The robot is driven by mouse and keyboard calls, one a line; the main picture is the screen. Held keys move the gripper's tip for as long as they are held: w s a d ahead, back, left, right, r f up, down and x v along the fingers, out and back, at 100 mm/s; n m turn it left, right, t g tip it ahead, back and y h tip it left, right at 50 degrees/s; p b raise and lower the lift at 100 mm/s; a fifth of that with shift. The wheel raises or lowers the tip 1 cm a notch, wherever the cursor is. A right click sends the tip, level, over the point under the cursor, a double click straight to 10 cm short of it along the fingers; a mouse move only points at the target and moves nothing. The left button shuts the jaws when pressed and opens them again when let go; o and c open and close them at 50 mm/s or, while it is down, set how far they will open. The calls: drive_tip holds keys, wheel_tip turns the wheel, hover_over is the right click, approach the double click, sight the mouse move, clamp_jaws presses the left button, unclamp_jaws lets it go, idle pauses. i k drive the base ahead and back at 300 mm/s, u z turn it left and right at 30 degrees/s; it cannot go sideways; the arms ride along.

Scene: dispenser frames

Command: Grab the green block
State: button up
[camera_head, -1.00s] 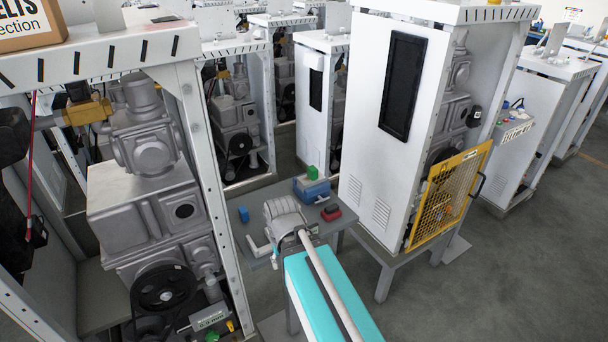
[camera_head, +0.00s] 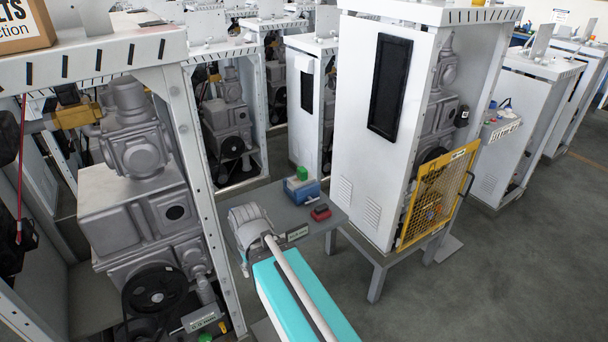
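The small green block (camera_head: 302,173) sits on top of a blue box (camera_head: 301,190) on a low grey table (camera_head: 281,212), between two machine frames. In the foreground a teal beam (camera_head: 300,300) and a pale tube reach up to a rounded grey part (camera_head: 249,226), which appears to be my arm. This grey part is in front of and to the left of the green block, clearly apart from it. I cannot make out the gripper fingers, and nothing is seen touching the green block.
A red object (camera_head: 320,212) lies on the table in front of the blue box. An open machine frame (camera_head: 192,150) stands at the left. A white cabinet (camera_head: 375,160) with a yellow mesh guard (camera_head: 437,197) stands at the right. The floor at the lower right is clear.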

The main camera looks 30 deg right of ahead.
sight(301, 172)
drive_tip(key=z, duration=0.05)
drive_tip(key=k, duration=1)
drive_tip(key=z, duration=0.5)
drive_tip(key=i, duration=1)
drive_tip(key=u, duration=0.05)
